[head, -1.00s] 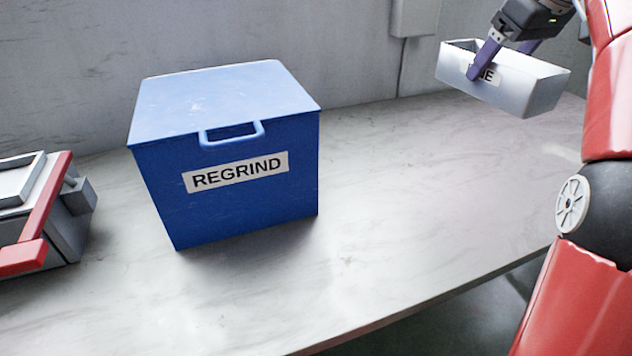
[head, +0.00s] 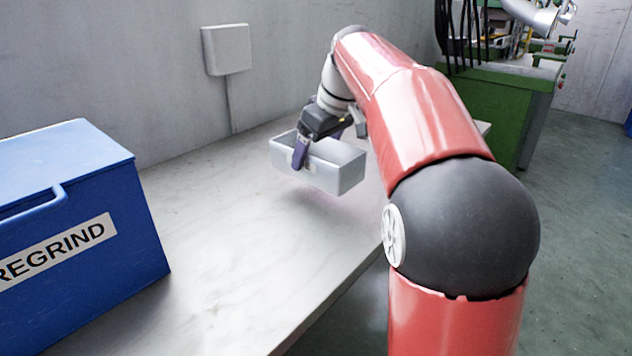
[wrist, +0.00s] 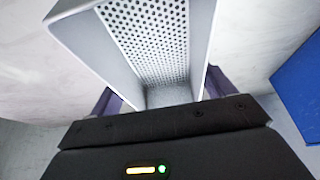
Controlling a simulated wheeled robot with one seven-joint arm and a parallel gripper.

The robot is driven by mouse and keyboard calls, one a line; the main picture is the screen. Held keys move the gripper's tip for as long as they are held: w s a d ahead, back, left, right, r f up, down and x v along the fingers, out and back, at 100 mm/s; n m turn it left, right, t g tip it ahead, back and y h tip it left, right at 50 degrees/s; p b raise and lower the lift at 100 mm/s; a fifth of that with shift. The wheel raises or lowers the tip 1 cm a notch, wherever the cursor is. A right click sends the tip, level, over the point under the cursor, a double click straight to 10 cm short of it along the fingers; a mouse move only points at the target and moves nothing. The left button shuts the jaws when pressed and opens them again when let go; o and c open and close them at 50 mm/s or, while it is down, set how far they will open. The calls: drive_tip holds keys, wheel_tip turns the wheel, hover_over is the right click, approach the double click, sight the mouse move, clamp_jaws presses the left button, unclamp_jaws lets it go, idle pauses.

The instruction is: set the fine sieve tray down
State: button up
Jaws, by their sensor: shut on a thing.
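The fine sieve tray (head: 338,178) is a light grey, open-topped box. In the wrist view its perforated floor (wrist: 150,40) shows between plain side walls. My gripper (head: 302,152) is shut on the tray, with one purple finger over its near wall. In the wrist view the purple fingers show on both sides of the tray's near end. The tray is held over the right part of the bench (head: 215,225). It looks a little above the surface, but I cannot tell the exact gap. The label on its near wall is mostly hidden by the finger.
A blue lidded bin marked REGRIND (head: 95,255) stands on the bench at left. The bench between bin and tray is clear. A wall box (head: 227,50) hangs behind. A green machine (head: 495,105) stands beyond the bench at right. The bench's front edge runs below my arm.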

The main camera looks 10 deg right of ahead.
drive_tip(key=shift+f+b, duration=0.45)
drive_tip(key=shift+f, duration=2.3)
drive_tip(key=shift+f, duration=0.15)
drive_tip(key=o, duration=1)
drive_tip(key=shift+c, duration=0.2)
drive_tip(key=p+v, duration=0.2)
drive_tip(key=v, duration=1)
drive_tip(key=shift+s, duration=0.1)
